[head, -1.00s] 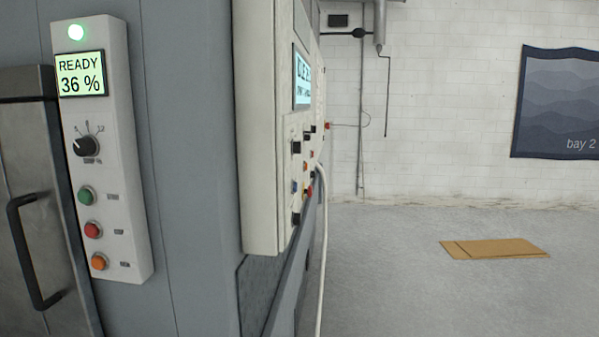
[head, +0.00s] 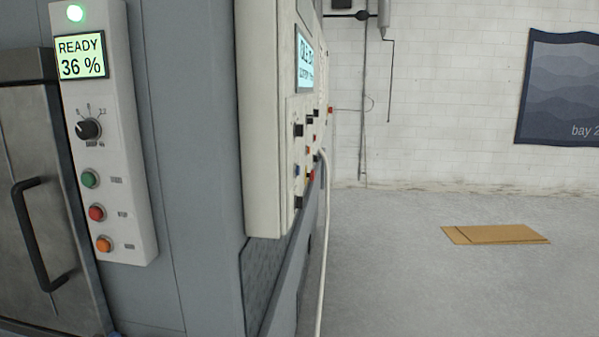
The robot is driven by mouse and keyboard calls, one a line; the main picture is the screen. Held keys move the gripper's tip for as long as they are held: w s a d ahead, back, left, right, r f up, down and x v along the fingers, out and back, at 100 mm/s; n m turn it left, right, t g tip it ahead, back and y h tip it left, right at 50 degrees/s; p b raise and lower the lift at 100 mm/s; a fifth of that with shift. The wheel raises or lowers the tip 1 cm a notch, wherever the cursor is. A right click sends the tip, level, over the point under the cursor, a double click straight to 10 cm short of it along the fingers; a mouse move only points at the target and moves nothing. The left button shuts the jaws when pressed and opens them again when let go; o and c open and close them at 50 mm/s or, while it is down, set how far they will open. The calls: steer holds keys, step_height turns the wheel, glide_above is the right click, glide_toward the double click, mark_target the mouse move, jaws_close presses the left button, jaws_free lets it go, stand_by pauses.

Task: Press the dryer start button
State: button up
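A narrow white control panel (head: 120,170) stands on the grey machine at the left. Its green-lit display (head: 81,56) reads "READY 36 %", with a lit green lamp (head: 74,13) above it. Below are a black knob (head: 88,129), a green button (head: 90,179), a red button (head: 96,213) and an orange button (head: 104,244) in a column. The small labels beside the buttons are too blurred to read surely. My gripper is not in view.
A metal door with a black handle (head: 38,235) is left of the panel. A larger control box (head: 262,120) juts out on the right, with a white cable (head: 324,240) hanging beside it. Flat cardboard (head: 495,234) lies on the otherwise open floor at right.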

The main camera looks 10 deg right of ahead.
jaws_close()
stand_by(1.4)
